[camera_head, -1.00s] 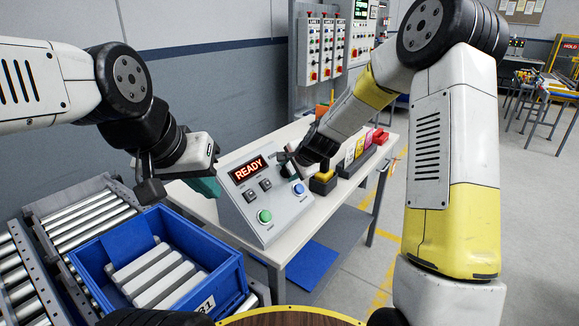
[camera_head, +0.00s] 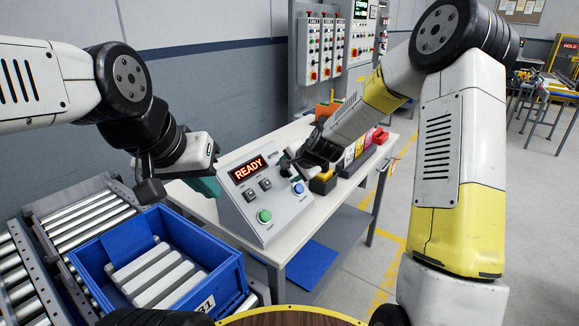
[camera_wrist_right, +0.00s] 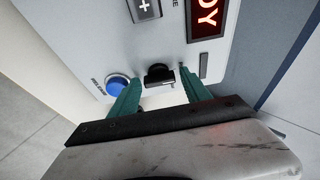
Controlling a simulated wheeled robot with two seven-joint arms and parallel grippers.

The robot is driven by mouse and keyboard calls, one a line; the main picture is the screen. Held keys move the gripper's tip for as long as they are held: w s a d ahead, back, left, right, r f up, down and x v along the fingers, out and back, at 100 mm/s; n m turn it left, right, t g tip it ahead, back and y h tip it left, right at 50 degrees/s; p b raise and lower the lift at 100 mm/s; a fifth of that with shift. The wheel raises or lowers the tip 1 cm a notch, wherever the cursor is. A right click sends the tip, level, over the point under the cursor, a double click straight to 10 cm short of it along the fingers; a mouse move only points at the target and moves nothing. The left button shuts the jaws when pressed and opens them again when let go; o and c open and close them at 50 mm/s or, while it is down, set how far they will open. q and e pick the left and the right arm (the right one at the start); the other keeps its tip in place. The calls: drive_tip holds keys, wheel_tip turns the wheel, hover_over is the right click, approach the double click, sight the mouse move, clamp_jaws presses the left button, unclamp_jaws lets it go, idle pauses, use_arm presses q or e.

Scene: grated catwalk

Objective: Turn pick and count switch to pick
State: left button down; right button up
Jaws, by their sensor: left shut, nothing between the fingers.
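The grey control box (camera_head: 262,205) stands on the table with a red READY display (camera_head: 248,169). Its switch, a black knob (camera_wrist_right: 160,74), shows in the right wrist view beside the blue button (camera_wrist_right: 117,84). My right gripper (camera_wrist_right: 160,80) is open, with one teal finger on each side of the knob; I cannot tell whether they touch it. In the head view the right gripper (camera_head: 288,166) hides the knob. My left gripper (camera_head: 205,187) is shut and empty, left of the box. The switch's label and setting cannot be read.
The box also carries a green button (camera_head: 264,216) and small black buttons. A blue bin (camera_head: 227,285) with grey bars stands at the lower left beside roller conveyors (camera_head: 85,215). Coloured bins (camera_head: 362,150) sit on the table right of my right gripper.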

drive_tip(key=shift+o, duration=0.3)
drive_tip(key=v, duration=0.7)
drive_tip(key=shift+s+d+r, duration=0.15)
drive_tip(key=shift+s+r, duration=0.05)
drive_tip(key=shift+s, duration=0.05)
drive_tip(key=s+d+r+n, duration=0.3)
drive_tip(key=s+d+r, duration=0.1)
drive_tip(key=s, duration=0.6)
drive_tip(key=s+d+r+n+g+h, duration=0.1)
drive_tip(key=s+d+r+n, duration=0.2)
drive_tip(key=s, duration=0.7)
drive_tip(key=s+d+r+n+g+h, duration=0.1)
drive_tip(key=s+d+r+n, duration=0.2)
drive_tip(key=s, duration=0.7)
drive_tip(key=shift+s+d+r, duration=0.15)
drive_tip(key=shift+d+r, duration=0.65)
drive_tip(key=shift+r, duration=0.15)
